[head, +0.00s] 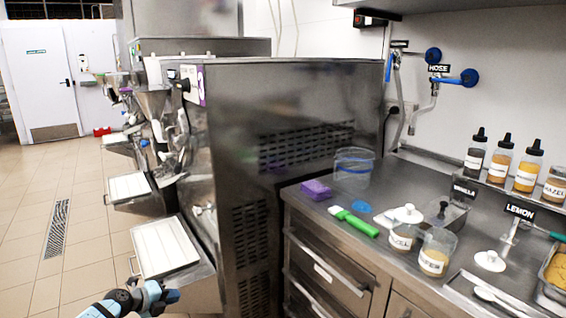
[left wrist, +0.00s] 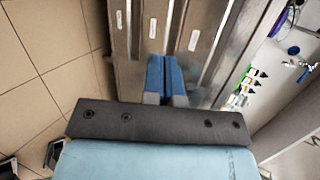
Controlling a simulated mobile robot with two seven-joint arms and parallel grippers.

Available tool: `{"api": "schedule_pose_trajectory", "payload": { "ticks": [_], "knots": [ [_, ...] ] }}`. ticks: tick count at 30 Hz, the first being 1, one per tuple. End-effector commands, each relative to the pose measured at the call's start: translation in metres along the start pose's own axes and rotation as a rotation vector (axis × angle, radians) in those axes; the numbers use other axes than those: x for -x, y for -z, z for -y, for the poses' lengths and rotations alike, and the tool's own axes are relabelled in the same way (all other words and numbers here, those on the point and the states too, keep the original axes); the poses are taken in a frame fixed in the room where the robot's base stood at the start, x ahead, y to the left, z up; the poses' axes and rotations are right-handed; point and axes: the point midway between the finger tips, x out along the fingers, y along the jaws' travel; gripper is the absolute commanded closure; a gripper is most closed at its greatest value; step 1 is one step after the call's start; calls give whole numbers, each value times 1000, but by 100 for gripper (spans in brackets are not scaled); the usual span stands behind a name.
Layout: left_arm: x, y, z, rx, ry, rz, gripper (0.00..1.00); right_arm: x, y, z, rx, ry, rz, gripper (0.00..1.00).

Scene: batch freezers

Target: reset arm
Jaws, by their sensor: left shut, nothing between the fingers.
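My left gripper (head: 172,296) shows at the bottom of the head view, low beside the white tray shelf (head: 165,246) on the front of the nearest batch freezer (head: 290,130). In the left wrist view its blue fingers (left wrist: 165,78) are together with nothing between them. The fingers point toward steel drawer fronts (left wrist: 195,35); I cannot tell how close they are. My right gripper is in neither view.
A steel counter (head: 420,195) at right holds a purple sponge (head: 316,189), a green-handled brush (head: 355,222), a clear bucket (head: 354,168) and labelled jars (head: 434,254). More freezers stand behind at left. The tiled floor (head: 30,215) at left is clear around a drain grate (head: 57,228).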

Motion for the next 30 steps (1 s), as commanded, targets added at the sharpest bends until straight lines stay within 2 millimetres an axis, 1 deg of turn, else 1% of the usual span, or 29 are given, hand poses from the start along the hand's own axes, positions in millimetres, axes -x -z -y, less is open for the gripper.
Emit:
{"api": "schedule_pose_trajectory", "payload": {
  "ticks": [1,4,5,6,10,14,17,18,20,21,23,24,26,27,30],
  "knots": [
    [15,-15,-9,-8,-20,20,100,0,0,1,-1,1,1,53],
    [41,-39,-23,-21,-54,53,100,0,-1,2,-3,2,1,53],
    [35,-23,-26,1,-30,45,100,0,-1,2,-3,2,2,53],
    [33,-10,-27,30,3,50,100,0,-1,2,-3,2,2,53],
    [35,23,-31,129,90,75,100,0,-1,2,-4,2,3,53],
    [43,60,-38,252,173,109,100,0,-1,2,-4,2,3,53],
    [55,93,-45,381,233,144,100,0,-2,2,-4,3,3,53],
    [62,107,-49,443,254,163,100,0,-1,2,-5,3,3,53],
    [75,130,-55,548,281,195,100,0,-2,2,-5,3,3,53],
    [84,145,-59,621,294,216,100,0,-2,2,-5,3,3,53],
    [100,167,-67,733,304,252,100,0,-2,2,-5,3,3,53],
    [112,182,-71,810,304,274,100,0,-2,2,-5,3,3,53],
    [130,204,-79,923,294,307,100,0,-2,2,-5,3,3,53],
    [141,219,-83,997,282,326,100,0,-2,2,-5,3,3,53],
    [168,251,-92,1158,238,366,100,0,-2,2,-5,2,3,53]
  ]
}}
